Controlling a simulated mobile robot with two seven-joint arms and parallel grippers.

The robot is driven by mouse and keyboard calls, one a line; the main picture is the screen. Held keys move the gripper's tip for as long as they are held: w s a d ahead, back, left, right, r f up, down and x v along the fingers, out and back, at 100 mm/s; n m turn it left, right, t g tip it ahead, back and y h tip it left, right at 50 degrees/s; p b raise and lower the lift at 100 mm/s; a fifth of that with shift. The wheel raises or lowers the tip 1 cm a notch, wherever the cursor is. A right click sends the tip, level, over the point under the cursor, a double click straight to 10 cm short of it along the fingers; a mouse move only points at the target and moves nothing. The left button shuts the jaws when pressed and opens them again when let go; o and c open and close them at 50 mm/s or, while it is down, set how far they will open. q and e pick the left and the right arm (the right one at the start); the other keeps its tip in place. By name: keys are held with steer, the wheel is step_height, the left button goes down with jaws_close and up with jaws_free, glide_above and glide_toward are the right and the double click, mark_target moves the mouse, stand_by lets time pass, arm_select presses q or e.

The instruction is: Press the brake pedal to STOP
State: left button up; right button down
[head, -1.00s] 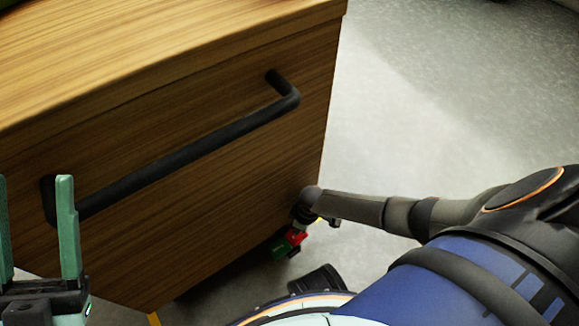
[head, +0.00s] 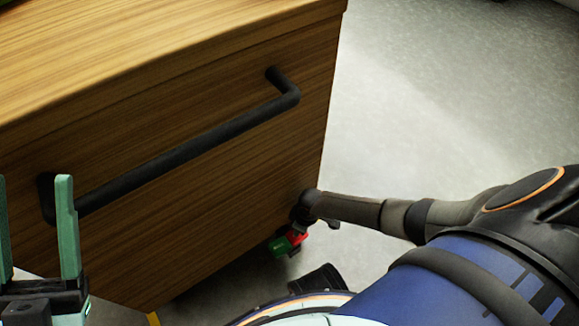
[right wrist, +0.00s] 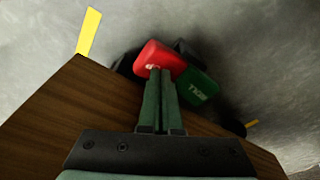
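A two-part pedal sits on a caster under the lower right corner of the wooden cart. Its red part (head: 297,237) and green part (head: 279,246) show small in the head view. In the right wrist view, the red pedal (right wrist: 160,58) is beside the green pedal (right wrist: 198,88), which bears pale lettering. My right gripper (right wrist: 158,72) is shut, its green fingers together, tips over the red pedal's near edge; touch appears likely but is hard to confirm. In the head view its fingers are mostly hidden at the arm's end. My left gripper (head: 35,180) is open and empty before the cart front.
The wooden cart (head: 215,205) fills the left, with a black bar handle (head: 185,155) across its front. Bare grey floor (head: 440,110) lies to the right. In the right wrist view, the cart's wooden edge (right wrist: 70,115) is close beside the right gripper.

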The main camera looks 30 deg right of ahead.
steer(key=shift+f, duration=0.2)
steer(key=shift+r+p, duration=0.55)
steer(key=shift+p, duration=0.05)
arm_select(q)
step_height(320, 180, up, 8)
steer(key=p, duration=0.6)
steer(key=shift+s+a+t, duration=0.2)
steer(key=shift+a+t, duration=0.1)
steer(key=shift+a, duration=0.15)
arm_select(e)
step_height(320, 180, up, 6)
steer(key=shift+f, duration=0.1)
arm_select(q)
steer(key=shift+n, duration=0.3)
